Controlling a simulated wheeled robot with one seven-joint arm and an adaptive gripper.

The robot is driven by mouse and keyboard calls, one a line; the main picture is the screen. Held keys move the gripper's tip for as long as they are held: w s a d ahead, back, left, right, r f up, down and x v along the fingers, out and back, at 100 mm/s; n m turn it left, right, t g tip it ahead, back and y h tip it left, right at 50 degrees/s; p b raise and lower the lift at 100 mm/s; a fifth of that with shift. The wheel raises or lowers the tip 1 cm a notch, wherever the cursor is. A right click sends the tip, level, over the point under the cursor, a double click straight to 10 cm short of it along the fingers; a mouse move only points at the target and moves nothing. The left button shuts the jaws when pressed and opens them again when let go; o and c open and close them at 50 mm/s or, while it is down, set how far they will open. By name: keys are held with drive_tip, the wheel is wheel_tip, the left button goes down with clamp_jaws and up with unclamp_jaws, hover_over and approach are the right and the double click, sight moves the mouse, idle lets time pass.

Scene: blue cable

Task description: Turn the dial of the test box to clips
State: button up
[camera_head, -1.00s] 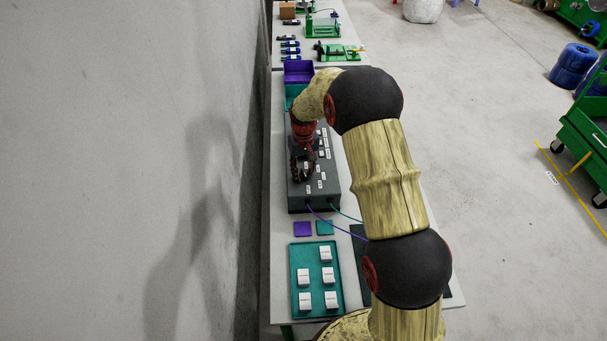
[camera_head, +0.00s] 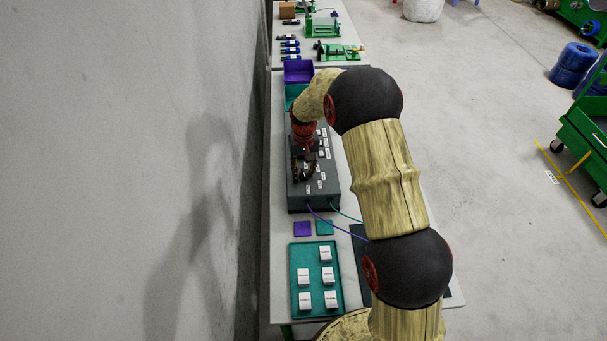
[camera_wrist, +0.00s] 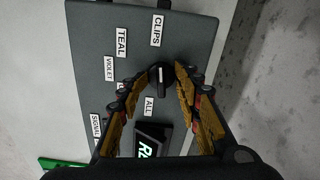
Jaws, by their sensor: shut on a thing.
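The grey test box (camera_head: 326,198) lies on the table under my arm, and its face (camera_wrist: 192,24) shows in the wrist view. The black dial (camera_wrist: 160,88) has a white pointer mark, which points up the picture towards the CLIPS label (camera_wrist: 157,30). Below the dial is the ALL label (camera_wrist: 149,107); the TEAL label (camera_wrist: 122,42) and VIOLET label (camera_wrist: 109,68) are to the left. My gripper (camera_wrist: 161,74) has a fingertip on each side of the dial and is shut on it. In the head view, my gripper (camera_head: 303,168) hides the dial.
A lit display (camera_wrist: 154,138) is partly hidden between my fingers. A teal tray (camera_head: 315,309) with several white labelled blocks stands in front of the box. Purple and teal cables run from the box's front. A purple bin (camera_head: 298,72) is behind. The wall is close on the left.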

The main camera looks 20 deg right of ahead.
drive_tip(key=shift+r+p, duration=2)
drive_tip(key=shift+r, duration=1.55)
drive_tip(key=shift+s+f, duration=0.25)
drive_tip(key=shift+s, duration=0.05)
drive_tip(key=shift+g, duration=0.5)
drive_tip(key=s, duration=0.2)
drive_tip(key=s+f, duration=0.1)
drive_tip(key=s, duration=0.1)
drive_tip(key=shift+f, duration=0.15)
drive_tip(key=shift+s+r, duration=0.3)
drive_tip(key=shift+s, duration=0.3)
drive_tip(key=shift+s+r, duration=0.3)
drive_tip(key=shift+s, duration=0.3)
drive_tip(key=shift+s+r+t+b, duration=1.15)
drive_tip(key=shift+s+r, duration=2.5)
drive_tip(key=shift+s, duration=1.45)
drive_tip(key=shift+s+r+t+b, duration=1.15)
drive_tip(key=shift+s+r, duration=2.5)
drive_tip(key=shift+s, duration=1.4)
drive_tip(key=shift+s+r+t+b, duration=1.15)
drive_tip(key=shift+s+r, duration=2.5)
drive_tip(key=shift+s, duration=1.45)
